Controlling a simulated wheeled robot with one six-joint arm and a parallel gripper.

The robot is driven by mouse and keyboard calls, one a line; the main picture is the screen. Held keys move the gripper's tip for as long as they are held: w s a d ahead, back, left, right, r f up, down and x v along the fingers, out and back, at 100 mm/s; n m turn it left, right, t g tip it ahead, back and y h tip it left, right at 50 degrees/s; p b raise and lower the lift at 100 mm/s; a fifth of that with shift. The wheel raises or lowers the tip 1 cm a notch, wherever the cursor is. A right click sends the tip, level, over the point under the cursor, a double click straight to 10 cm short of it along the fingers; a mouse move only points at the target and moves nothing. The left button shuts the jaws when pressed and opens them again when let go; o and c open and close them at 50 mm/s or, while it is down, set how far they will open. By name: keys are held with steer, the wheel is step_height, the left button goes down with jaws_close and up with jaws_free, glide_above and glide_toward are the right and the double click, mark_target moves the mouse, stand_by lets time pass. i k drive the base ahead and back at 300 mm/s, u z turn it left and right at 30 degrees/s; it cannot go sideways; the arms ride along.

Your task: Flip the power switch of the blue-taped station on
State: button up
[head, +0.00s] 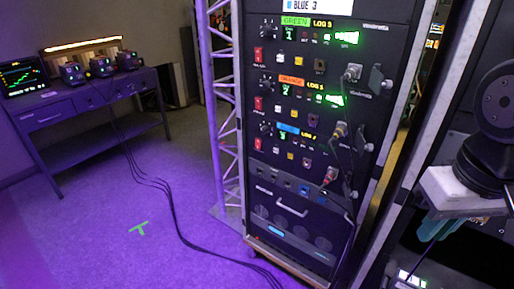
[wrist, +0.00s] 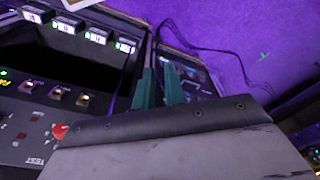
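The blue-taped station is the lowest of three stacked units in the rack; its blue tape (head: 288,128) shows in the head view beside a lit yellow label. A red power switch (head: 258,143) sits at that unit's left side; its position is too small to read. My gripper (head: 438,228) is at the right of the head view, well apart from the switch. In the wrist view my gripper (wrist: 160,78) shows two teal fingers with a gap between them and nothing held. A red part (wrist: 60,130) shows there on a panel; I cannot tell which station it belongs to.
Green tape (head: 295,21) and orange tape (head: 291,81) mark the upper units. Cables plug into the rack's right side and run across the floor. A truss (head: 222,110) stands left of the rack. A bench (head: 90,105) with a monitor is at far left. Purple floor between is mostly clear.

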mark_target(258, 146)
steer(key=k, duration=1.2)
steer(key=u, duration=0.85)
steer(key=i, duration=0.6)
steer(key=u, duration=0.5)
steer(key=i, duration=0.65)
steer(key=z, duration=0.8)
steer(key=i, duration=0.55)
steer(key=z, duration=0.55)
